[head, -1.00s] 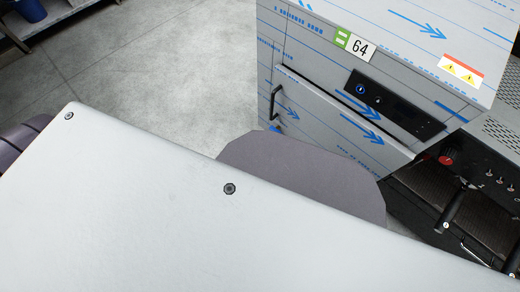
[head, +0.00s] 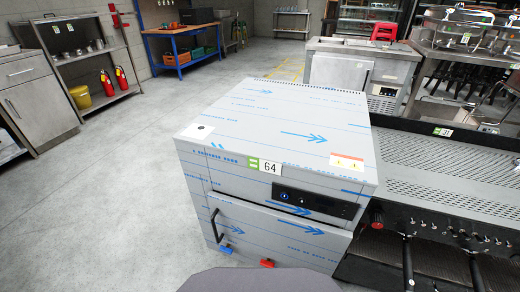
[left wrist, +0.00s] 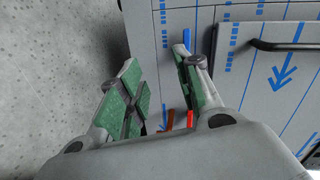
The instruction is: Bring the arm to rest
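My left gripper (left wrist: 158,70) shows in the left wrist view with its two green-padded fingers spread apart. I see nothing held between them, only the floor and the film-wrapped cabinet behind. In the head view the cabinet (head: 270,130) stands in the middle, with blue printed arrows, a "64" label and a door handle (head: 215,226). The handle also shows at the upper right of the left wrist view (left wrist: 290,46). Neither gripper shows in the head view. My right gripper is in no view.
A perforated metal counter machine (head: 450,180) stands close on the cabinet's right. A blue workbench (head: 185,45) and a metal shelf (head: 100,65) with red extinguishers (head: 107,84) stand farther back. The concrete floor (head: 110,200) left of the cabinet is clear.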

